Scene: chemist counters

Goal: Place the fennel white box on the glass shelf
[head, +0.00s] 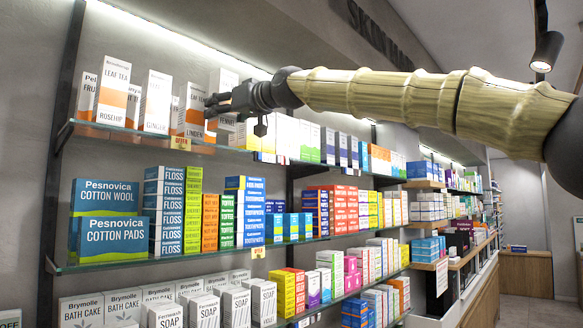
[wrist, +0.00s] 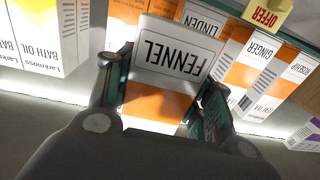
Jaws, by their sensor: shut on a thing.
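The fennel box (wrist: 172,62) is white with an orange band and shows upside down in the wrist view. My gripper (wrist: 165,95) is shut on it, one finger at each side. In the head view my gripper (head: 213,106) is at the top glass shelf (head: 112,129), beside the linden box (head: 192,112).
Ginger (wrist: 255,62) and rosehip (wrist: 291,82) tea boxes stand near the held box, with bath oil boxes (wrist: 35,42) on the other side. A yellow offer tag (head: 181,143) hangs on the shelf edge. Lower shelves are crowded. The aisle at right is open.

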